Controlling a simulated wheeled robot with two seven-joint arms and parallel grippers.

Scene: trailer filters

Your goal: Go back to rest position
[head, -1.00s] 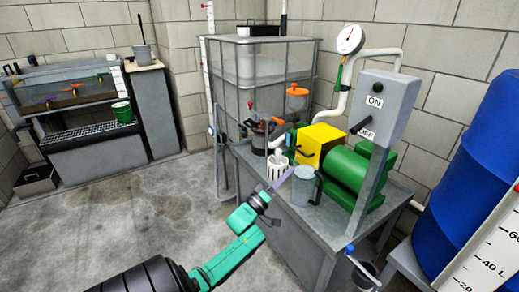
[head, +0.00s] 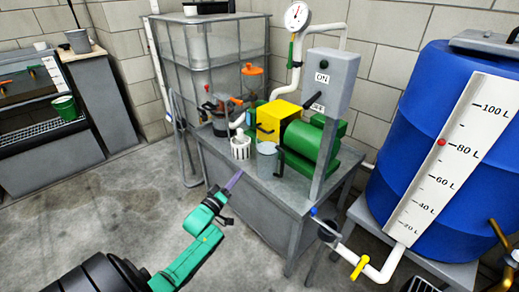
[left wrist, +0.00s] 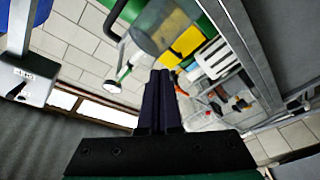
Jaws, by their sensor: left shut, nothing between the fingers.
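My left gripper (head: 234,181) is at the end of my green left arm, in front of the left side of the grey metal bench (head: 255,195). Its purple fingers are closed together with nothing between them, and they also show closed in the left wrist view (left wrist: 160,85). In the head view the fingers point up and right toward the bench edge; I cannot tell whether they touch it.
The bench bears a green motor (head: 312,148), a yellow box (head: 277,122), a clear jug (head: 266,160) and a white slotted cup (head: 240,148). A blue barrel (head: 420,130) with a level scale stands right. Floor at left (head: 110,205) is clear.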

